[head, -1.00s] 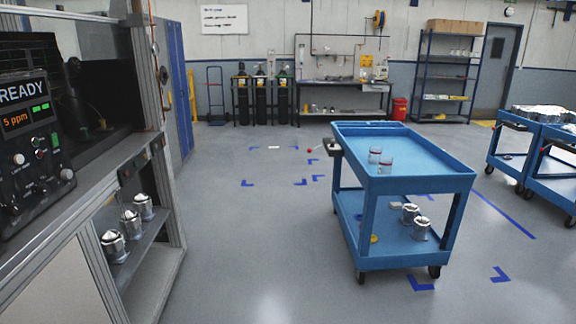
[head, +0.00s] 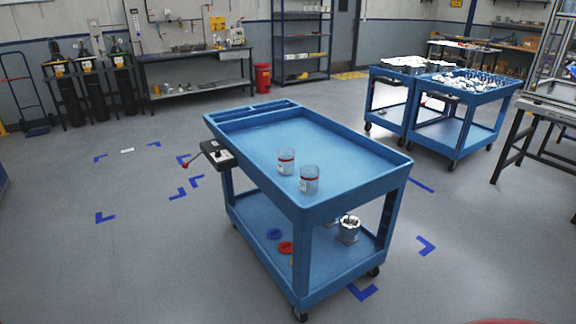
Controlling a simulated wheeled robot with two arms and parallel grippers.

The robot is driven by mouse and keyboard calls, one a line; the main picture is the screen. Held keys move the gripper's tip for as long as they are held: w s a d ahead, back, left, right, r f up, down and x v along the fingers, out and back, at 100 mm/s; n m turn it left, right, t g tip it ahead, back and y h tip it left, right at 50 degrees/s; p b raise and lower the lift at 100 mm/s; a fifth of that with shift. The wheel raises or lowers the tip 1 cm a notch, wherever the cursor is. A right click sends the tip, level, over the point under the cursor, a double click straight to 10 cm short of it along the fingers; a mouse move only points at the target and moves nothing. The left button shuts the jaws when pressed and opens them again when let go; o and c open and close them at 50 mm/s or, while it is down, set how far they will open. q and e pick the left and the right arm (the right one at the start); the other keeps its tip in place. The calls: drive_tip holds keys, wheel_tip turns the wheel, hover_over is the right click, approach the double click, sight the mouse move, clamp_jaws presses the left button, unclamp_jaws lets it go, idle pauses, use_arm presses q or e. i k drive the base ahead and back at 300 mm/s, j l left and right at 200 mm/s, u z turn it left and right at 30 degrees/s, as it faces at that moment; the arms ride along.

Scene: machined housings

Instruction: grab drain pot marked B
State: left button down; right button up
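Two clear pots with red bands stand upright on the top shelf of the blue cart (head: 365,185). One pot (head: 286,162) is a little farther back and left; the other pot (head: 309,180) is nearer the front right corner. Their markings are too small to read, so I cannot tell which is B. Neither of my grippers shows in the head view.
A metal housing (head: 348,230) sits on the cart's lower shelf, with a blue disc (head: 274,234) and a red disc (head: 286,248). A black box with a red-knobbed lever (head: 212,155) juts from the cart's left side. Loaded blue carts (head: 463,88) stand behind right. Floor left is clear.

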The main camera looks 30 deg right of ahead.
sight(309, 180)
drive_tip(key=i+j+z, duration=0.1)
drive_tip(key=i+z, duration=0.3)
drive_tip(key=i+j+z, duration=0.2)
drive_tip(key=i+z, duration=0.2)
drive_tip(key=i+j+z, duration=0.8)
drive_tip(key=k, duration=0.1)
